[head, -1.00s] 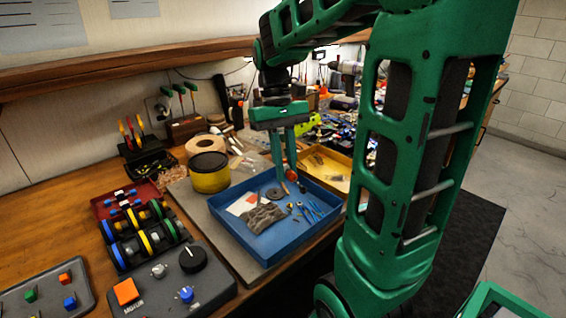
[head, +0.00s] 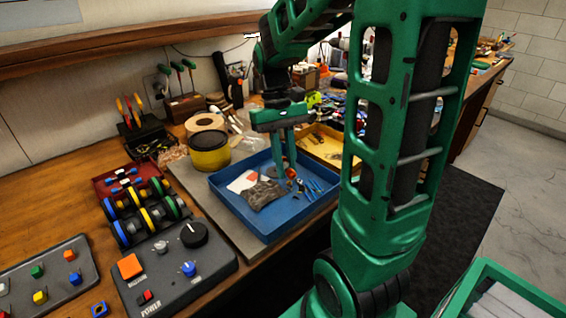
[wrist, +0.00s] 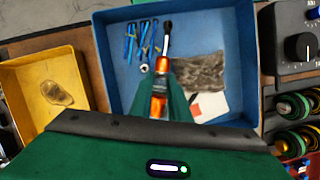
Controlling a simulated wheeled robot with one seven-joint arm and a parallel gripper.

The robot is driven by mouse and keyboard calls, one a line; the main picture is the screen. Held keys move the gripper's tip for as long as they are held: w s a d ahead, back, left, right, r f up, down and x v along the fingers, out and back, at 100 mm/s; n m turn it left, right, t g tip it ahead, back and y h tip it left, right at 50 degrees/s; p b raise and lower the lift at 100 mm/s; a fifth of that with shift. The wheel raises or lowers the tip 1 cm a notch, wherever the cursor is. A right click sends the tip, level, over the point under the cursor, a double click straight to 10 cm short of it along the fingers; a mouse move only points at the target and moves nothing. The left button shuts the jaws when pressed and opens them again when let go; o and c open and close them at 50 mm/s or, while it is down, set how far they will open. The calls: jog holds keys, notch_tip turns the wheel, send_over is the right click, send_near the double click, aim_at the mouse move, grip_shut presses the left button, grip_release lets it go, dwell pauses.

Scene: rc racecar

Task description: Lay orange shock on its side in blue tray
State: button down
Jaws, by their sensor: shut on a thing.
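The blue tray (head: 238,216) sits on a grey mat on the bench, and its floor also fills the middle of the wrist view (wrist: 116,70). My gripper (head: 284,172) is shut on the orange shock (wrist: 161,75) and points down inside the tray's outline, towards its back right. In the wrist view the shock has an orange body and a dark, shiny end reaching away from the fingers. In the head view only a small orange-red bit of it shows by the fingertips. I cannot tell whether it touches the tray floor.
The tray holds a grey-brown cloth (wrist: 190,72), a white-and-red card (wrist: 211,105) and several blue tools (wrist: 139,38). A yellow tray (head: 325,148) stands beside it, a yellow tin (head: 209,152) behind it. A control box (head: 172,268) and wheels lie left.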

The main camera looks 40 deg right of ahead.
jog(key=c, duration=1.6)
grip_release()
jog(key=v, duration=1)
jog(key=shift+w+r, duration=0.3)
jog(key=shift+r, duration=0.05)
